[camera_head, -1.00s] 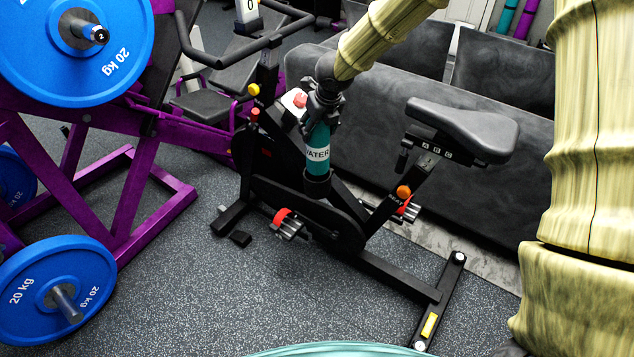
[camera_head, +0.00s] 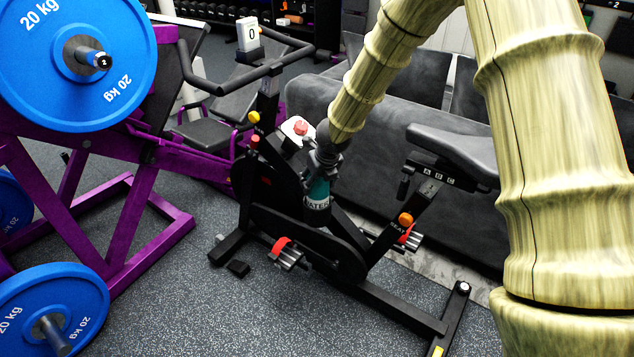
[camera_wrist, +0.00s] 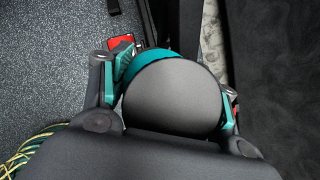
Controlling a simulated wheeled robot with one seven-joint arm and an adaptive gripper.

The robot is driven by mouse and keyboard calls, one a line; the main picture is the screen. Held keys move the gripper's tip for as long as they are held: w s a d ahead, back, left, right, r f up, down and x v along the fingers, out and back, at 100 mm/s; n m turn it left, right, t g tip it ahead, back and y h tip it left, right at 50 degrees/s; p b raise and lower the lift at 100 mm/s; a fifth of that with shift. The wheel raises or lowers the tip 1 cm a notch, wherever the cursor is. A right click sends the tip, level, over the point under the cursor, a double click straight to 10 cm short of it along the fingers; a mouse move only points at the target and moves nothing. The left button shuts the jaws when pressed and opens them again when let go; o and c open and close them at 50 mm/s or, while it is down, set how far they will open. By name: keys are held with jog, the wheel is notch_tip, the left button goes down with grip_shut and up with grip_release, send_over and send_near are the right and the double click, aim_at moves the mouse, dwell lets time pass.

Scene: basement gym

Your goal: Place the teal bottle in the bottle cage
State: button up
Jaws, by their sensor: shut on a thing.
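The teal bottle (camera_head: 318,189) with a white label stands upright at the middle of the exercise bike in the head view. My gripper (camera_head: 321,168) comes from above and is shut around its upper part. The black bottle cage (camera_head: 317,215) is on the bike frame, and the bottle's lower part appears to sit in it, with the label partly hidden. In the wrist view the bottle's dark rounded top (camera_wrist: 172,95) with a teal edge fills the space between the teal-tipped fingers. The bottle's base is hidden.
The bike's handlebar (camera_head: 245,68) rises at upper left and its saddle (camera_head: 455,152) is to the right. Red-strapped pedals (camera_head: 287,251) stick out below. A purple rack (camera_head: 135,225) with blue plates is at left. A dark grey padded block (camera_head: 400,120) stands behind.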

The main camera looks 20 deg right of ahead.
jog(key=shift+f, duration=0.15)
jog(key=o, duration=1.4)
jog(key=shift+c, duration=0.2)
jog(key=p+v, duration=0.2)
jog(key=v, duration=1)
